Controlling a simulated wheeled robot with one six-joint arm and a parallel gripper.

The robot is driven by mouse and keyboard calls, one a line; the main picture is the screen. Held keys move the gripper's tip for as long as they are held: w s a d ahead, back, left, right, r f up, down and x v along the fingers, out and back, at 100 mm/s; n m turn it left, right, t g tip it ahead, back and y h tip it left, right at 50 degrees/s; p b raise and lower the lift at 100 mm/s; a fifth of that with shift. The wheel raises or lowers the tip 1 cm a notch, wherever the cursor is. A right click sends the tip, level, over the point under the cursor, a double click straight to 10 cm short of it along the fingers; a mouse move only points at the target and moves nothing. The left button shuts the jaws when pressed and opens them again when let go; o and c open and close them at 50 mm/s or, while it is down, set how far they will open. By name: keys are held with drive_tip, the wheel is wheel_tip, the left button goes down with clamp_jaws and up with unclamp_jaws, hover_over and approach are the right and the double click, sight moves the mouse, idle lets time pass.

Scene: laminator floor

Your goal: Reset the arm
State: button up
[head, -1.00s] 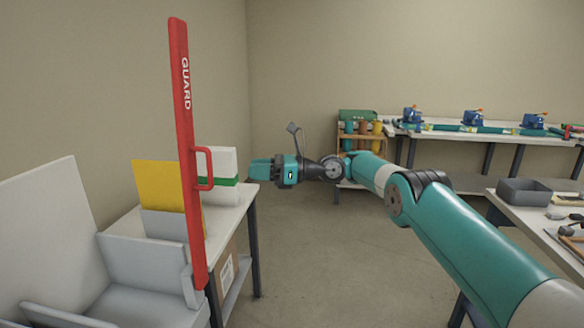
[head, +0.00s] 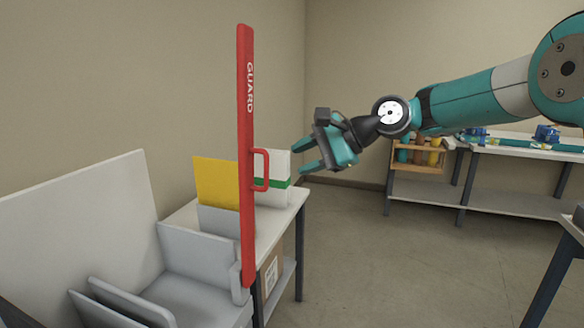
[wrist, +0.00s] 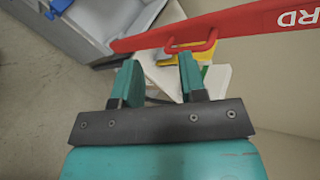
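My gripper (head: 305,158) is in the air to the right of the red guard bar in the head view. Its two teal fingers are spread apart with nothing between them, and they also show in the wrist view (wrist: 160,82). My arm stretches in from the upper right, with the gripper pointing left and a little down. The red guard bar (head: 246,120) stands upright, and its red handle (head: 266,170) sticks out toward my gripper. In the wrist view the handle (wrist: 192,46) is beyond the fingertips, apart from them.
The guard bar rises from a grey machine (head: 190,290). Behind it, a table (head: 285,222) holds a yellow panel (head: 216,182) and a white block with a green stripe (head: 278,182). A workbench (head: 510,150) and a rack of bottles (head: 418,158) stand at the back right. Open floor lies between.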

drive_tip(key=s+d+f+n+g+h, duration=0.1)
drive_tip(key=s+d+n, duration=0.3)
drive_tip(key=s, duration=0.7)
drive_tip(key=s+d+f+n+g+h, duration=0.1)
drive_tip(key=s+d+f+n+h, duration=0.3)
drive_tip(key=s, duration=0.8)
drive_tip(key=s+d+f+n+g+h, duration=0.1)
drive_tip(key=s+d+n, duration=0.3)
drive_tip(key=s+n, duration=0.4)
drive_tip(key=s+f+h, duration=0.1)
drive_tip(key=s, duration=0.3)
drive_tip(key=shift+f+h, duration=0.25)
drive_tip(key=shift+h, duration=0.05)
drive_tip(key=shift+a, duration=0.1)
